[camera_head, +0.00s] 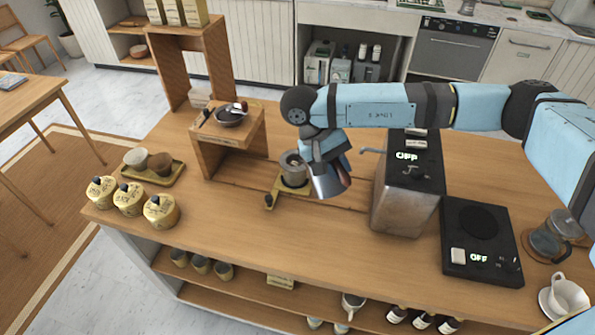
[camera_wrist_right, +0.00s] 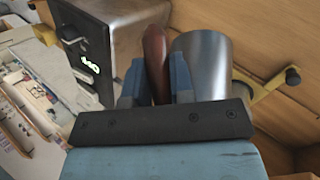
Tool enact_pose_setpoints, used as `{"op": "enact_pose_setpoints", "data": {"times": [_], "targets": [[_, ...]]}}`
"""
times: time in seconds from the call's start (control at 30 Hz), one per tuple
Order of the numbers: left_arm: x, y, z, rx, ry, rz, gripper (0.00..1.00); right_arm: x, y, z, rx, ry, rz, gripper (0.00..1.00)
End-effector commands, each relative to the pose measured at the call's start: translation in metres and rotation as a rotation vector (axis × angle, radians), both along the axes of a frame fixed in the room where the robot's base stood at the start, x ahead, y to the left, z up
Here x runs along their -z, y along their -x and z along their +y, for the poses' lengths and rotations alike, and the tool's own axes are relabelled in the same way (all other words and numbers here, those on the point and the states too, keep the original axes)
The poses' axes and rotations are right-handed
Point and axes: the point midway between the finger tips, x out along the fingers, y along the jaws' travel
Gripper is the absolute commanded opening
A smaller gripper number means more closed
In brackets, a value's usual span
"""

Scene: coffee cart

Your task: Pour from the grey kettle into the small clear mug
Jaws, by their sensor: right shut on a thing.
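My right gripper (camera_head: 335,172) is shut on the brown handle of the grey metal kettle (camera_head: 323,184). It holds the kettle tilted, above the wooden counter and close to the brass stand. In the right wrist view, the fingers (camera_wrist_right: 155,85) close on the handle, and the kettle's shiny wall (camera_wrist_right: 205,62) stands beside it; its spout and contents are hidden. A small greyish cup (camera_head: 291,165) sits on the brass stand (camera_head: 269,201), left of the kettle; I cannot tell whether it is the clear mug. A clear glass vessel (camera_head: 549,240) stands at the far right. My left gripper is not in view.
A metal machine (camera_head: 402,208) reading OFF stands close right of the kettle. A black hot plate (camera_head: 470,222) lies farther right, near a white cup (camera_head: 566,292). A wooden riser (camera_head: 250,144) stands left of the stand. Yellow canisters (camera_head: 161,211) line the left front edge.

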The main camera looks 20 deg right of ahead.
Motion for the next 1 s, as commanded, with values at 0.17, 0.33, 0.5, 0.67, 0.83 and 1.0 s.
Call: {"op": "enact_pose_setpoints", "data": {"times": [0.17,0.33,0.5,0.67,0.83,1.0], "targets": [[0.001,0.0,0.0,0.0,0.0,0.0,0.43,0.001,0.0,0.0,0.0,-0.001,-0.005,0.0],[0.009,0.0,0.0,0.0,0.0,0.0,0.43,0.007,0.002,-0.001,0.0,-0.004,-0.029,0.0],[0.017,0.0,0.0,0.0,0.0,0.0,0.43,0.013,0.005,-0.001,-0.001,-0.013,-0.064,0.0],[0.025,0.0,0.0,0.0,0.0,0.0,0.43,0.019,0.007,-0.002,0.0,-0.019,-0.097,0.0],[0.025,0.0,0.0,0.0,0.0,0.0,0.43,0.018,0.008,-0.002,0.0,-0.023,-0.11,0.0],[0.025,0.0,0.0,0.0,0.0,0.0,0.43,0.018,0.008,-0.002,0.0,-0.023,-0.109,0.0]]}}
